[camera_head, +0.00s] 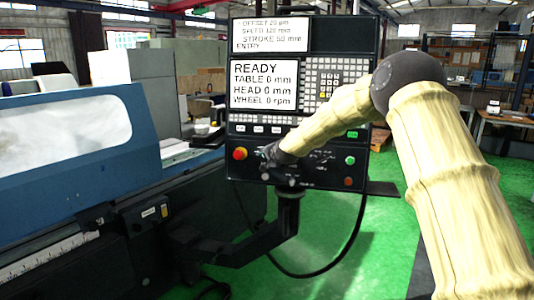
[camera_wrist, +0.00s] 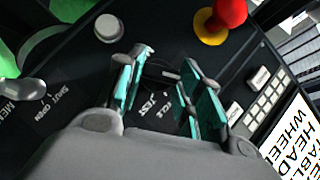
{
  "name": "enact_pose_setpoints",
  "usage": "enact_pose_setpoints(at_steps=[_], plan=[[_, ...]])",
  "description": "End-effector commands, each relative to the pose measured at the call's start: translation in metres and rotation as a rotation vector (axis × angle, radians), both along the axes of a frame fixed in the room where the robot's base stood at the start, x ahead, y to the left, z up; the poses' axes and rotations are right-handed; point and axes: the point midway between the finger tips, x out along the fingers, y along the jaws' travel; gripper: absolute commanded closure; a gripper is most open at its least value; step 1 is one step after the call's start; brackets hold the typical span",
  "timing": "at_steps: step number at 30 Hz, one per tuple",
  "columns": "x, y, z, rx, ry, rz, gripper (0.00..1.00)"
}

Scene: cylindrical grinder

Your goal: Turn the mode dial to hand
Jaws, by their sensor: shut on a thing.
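The mode dial (camera_wrist: 168,73) shows in the wrist view as a small dark knob with a pale pointer mark, between the teal-padded fingers of my gripper (camera_wrist: 162,84). White labels lie around it on the black panel; I cannot read which one the pointer faces. My gripper is shut on the dial. In the head view my gripper (camera_head: 271,157) is at the lower left of the control panel (camera_head: 314,140), and it hides the dial there.
A red emergency stop on a yellow base (camera_wrist: 215,22) is close to the fingers. A pale round button (camera_wrist: 107,28) and a silver knob (camera_wrist: 25,89) are on the other side. The screen (camera_head: 263,85) reads READY. A blue machine cover (camera_head: 65,150) stands left.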

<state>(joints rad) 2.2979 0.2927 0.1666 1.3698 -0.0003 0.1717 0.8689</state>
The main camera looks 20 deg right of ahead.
Motion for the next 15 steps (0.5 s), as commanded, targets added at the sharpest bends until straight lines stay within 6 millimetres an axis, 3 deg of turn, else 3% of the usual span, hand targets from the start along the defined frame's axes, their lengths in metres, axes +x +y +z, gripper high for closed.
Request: enact_pose_setpoints(at_steps=[15], plan=[[0.0027, 0.0043, 0.0058, -0.33, 0.188, 0.069, 0.88]])
